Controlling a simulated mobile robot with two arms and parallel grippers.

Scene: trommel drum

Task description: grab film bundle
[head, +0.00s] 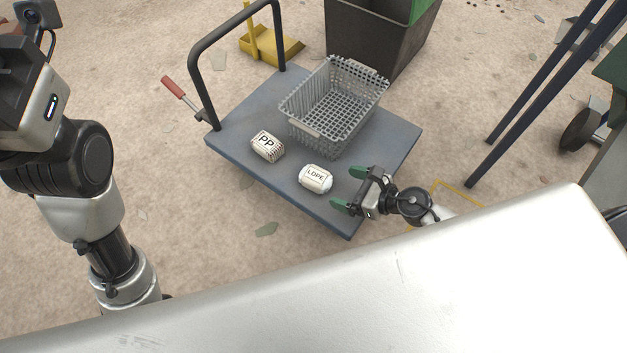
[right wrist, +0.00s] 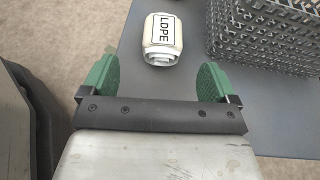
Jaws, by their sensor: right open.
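A white film bundle labelled LDPE (head: 315,179) lies on the blue-grey cart deck (head: 241,136). It also shows in the right wrist view (right wrist: 162,40), top centre, beyond the fingertips. A second bundle, labelled PP (head: 267,146), pale with dark bands, lies to its left. My right gripper (head: 347,189) is open and empty over the deck's right front part, with its green fingers pointing at the LDPE bundle. In the right wrist view the gripper (right wrist: 157,76) has the bundle lined up between its fingers but apart from them. My left arm stands at the left; its fingers are not visible.
A grey mesh basket (head: 333,104) stands on the deck behind the bundles, close to the right finger's side in the wrist view. The cart's black handle (head: 203,85) rises at the left. A dark bin (head: 376,38) stands behind. Dark blue posts (head: 541,95) stand right.

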